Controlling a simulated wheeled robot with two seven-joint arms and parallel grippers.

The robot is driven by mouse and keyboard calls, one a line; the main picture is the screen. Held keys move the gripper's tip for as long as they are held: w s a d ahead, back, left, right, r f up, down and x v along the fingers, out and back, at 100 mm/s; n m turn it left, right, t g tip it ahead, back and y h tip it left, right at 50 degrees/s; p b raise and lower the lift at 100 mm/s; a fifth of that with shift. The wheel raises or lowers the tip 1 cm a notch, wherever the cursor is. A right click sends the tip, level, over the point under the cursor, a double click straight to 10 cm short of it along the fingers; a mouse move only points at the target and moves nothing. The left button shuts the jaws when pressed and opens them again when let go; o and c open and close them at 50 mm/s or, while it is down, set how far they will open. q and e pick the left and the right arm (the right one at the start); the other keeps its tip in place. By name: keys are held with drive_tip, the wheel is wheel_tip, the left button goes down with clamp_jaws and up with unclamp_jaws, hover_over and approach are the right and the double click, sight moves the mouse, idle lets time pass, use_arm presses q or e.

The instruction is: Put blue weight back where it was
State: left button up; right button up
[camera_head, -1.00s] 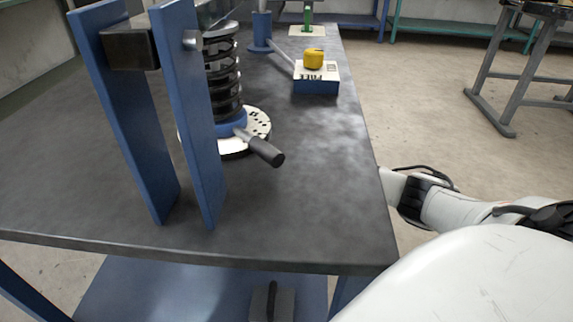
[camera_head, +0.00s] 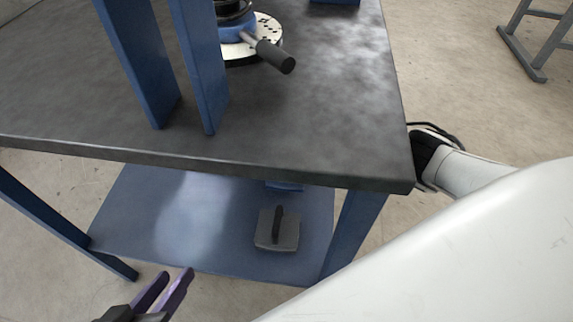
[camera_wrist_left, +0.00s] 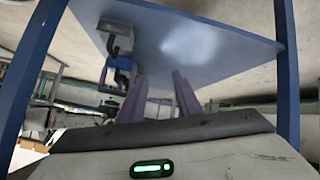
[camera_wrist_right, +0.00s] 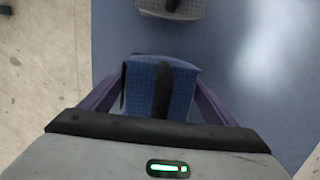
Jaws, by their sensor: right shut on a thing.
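The blue weight (camera_wrist_right: 183,88), a blue block with a black handle, sits between the purple fingers of my right gripper (camera_wrist_right: 160,98), which is shut on it. Its blue edge (camera_head: 285,186) shows just below the tabletop edge in the head view, over the lower shelf (camera_head: 190,225). It also shows in the left wrist view (camera_wrist_left: 122,75). I cannot tell whether it touches the shelf. The tabletop hides my right gripper in the head view. My left gripper (camera_head: 168,288) is open and empty in front of the shelf; its parted fingers show in the left wrist view (camera_wrist_left: 160,88).
A grey weight with a dark handle (camera_head: 290,236) stands on the shelf near its front. The dark tabletop (camera_head: 320,120) overhangs the shelf, with blue legs (camera_head: 352,230) at the corners. A spring stand with a round dial base (camera_head: 268,28) is on top.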

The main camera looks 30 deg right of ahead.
drive_tip(key=shift+w+a+f+b, duration=0.15)
drive_tip(key=shift+f+b, duration=0.55)
drive_tip(key=shift+f, duration=0.9)
use_arm(q)
drive_tip(key=shift+d+r+h, duration=0.4)
drive_tip(key=shift+d+r, duration=0.05)
drive_tip(key=shift+r, duration=0.3)
use_arm(e)
drive_tip(key=o, duration=1.7)
drive_tip(key=shift+f, duration=0.35)
drive_tip(key=o, duration=0.4)
use_arm(q)
drive_tip(key=shift+f, duration=0.1)
use_arm(e)
drive_tip(key=shift+r, duration=0.1)
